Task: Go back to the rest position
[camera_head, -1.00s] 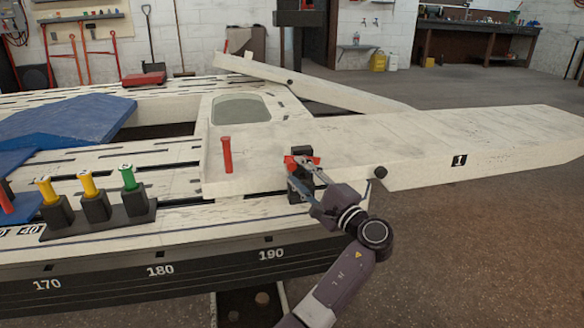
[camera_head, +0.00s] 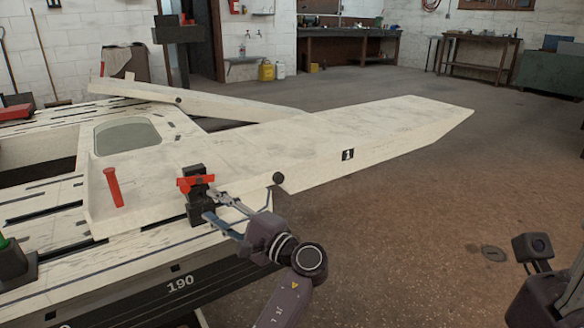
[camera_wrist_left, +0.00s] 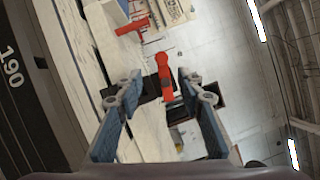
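My left gripper (camera_head: 213,204) is open at the near edge of the pale panel, close to a black clamp (camera_head: 197,210) with a red handle (camera_head: 196,182). In the left wrist view the left gripper's (camera_wrist_left: 159,76) two blue-grey fingers are spread wide. The red handle (camera_wrist_left: 164,76) shows in the gap between them, beyond the tips, with nothing gripped. My right gripper cannot be made out; only dark parts show at the lower right edge of the head view.
The pale panel marked 1 (camera_head: 320,135) reaches far right over the floor. A red peg (camera_head: 113,188) stands on it, and a long beam (camera_head: 190,97) lies behind. The slatted bench edge reads 190 (camera_head: 181,284). Open floor (camera_head: 420,220) lies to the right.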

